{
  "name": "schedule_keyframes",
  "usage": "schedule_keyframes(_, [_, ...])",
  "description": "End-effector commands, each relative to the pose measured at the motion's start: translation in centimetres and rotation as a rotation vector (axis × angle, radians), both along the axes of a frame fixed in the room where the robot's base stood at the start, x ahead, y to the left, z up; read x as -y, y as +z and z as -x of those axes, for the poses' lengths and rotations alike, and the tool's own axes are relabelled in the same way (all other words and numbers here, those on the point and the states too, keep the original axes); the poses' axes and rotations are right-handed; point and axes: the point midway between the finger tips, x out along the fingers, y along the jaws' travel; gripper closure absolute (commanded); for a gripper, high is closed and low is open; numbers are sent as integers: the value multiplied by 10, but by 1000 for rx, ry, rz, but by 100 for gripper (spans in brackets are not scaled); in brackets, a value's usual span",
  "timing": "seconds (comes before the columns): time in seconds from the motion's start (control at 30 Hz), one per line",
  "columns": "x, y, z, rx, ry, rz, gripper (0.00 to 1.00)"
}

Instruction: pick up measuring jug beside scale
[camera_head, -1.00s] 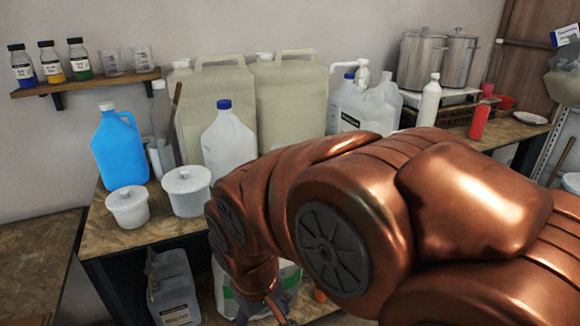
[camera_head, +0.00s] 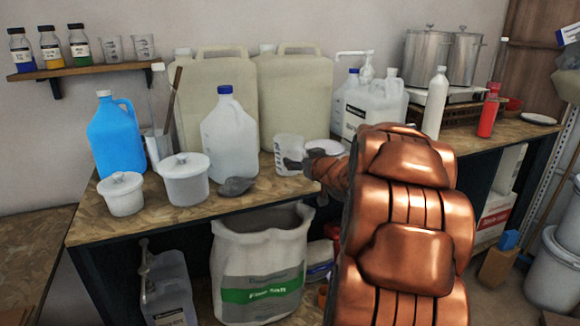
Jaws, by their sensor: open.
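The measuring jug (camera_head: 288,148), white and translucent with faint markings, stands upright on the workbench, right of the blue-capped clear jug. A white round-topped thing (camera_head: 325,147), possibly the scale, is just right of it and partly hidden by my arm. The far finger is hard to make out.
A blue-capped jug (camera_head: 229,138), a grey lump or scoop (camera_head: 236,186) and a lidded white tub (camera_head: 186,182) stand left of my gripper. Large cream canisters (camera_head: 295,98) are behind. A pump bottle (camera_head: 367,100) stands at the right. The bench's front edge (camera_head: 200,212) is near.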

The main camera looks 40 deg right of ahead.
Motion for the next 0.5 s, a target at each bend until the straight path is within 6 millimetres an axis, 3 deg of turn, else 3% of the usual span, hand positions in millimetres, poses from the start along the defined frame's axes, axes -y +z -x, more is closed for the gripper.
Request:
schedule_keyframes(0.03, [12,-8,5,39,19,-2,18])
schedule_keyframes(0.13, [22,-8,10,111,74,-7,18])
schedule_keyframes(0.37, [29,-7,22,199,153,-20,18])
schedule_keyframes(0.5, [30,-7,16,208,166,-23,18])
